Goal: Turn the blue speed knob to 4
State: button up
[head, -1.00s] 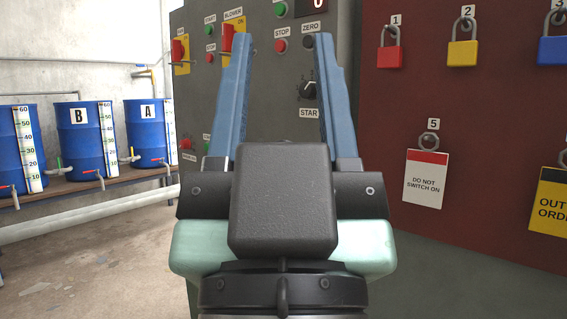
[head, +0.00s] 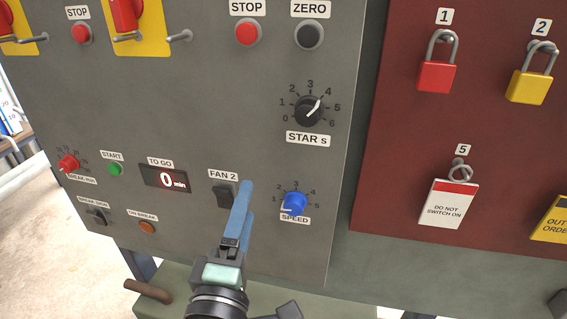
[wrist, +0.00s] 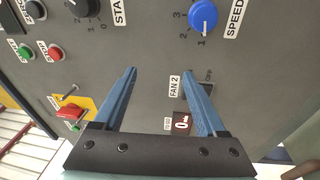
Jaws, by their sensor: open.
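The blue speed knob (head: 294,205) sits low on the grey panel in the head view, above its SPEED label. Its white mark points to the lower left, near the low end of the scale by 1. The knob also shows at the top of the wrist view (wrist: 203,15), its mark near the 1. My gripper (head: 246,188) is to the left of the knob in the head view, seen edge-on, in front of the panel by the FAN 2 switch. In the wrist view its two blue fingers (wrist: 159,74) are wide apart and empty, clear of the knob.
The black STAR s knob (head: 309,110) is above the speed knob. The FAN 2 switch (head: 224,194) and TO GO display (head: 165,179) are to its left. A dark red board (head: 400,150) with padlocks and tags stands to the right. Bare panel lies between the two knobs.

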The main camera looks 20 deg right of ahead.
jog(key=s+d+f+n+g+h+p, duration=0.1)
jog(key=s+f+n+g+p, duration=0.15)
jog(key=n+p, duration=0.95)
jog(key=n, duration=0.2)
send_near(293, 210)
jog(key=x, duration=0.8)
jog(key=shift+w+d+p, duration=0.15)
jog(key=shift+w+p, duration=0.15)
jog(key=shift+p, duration=0.1)
grip_shut()
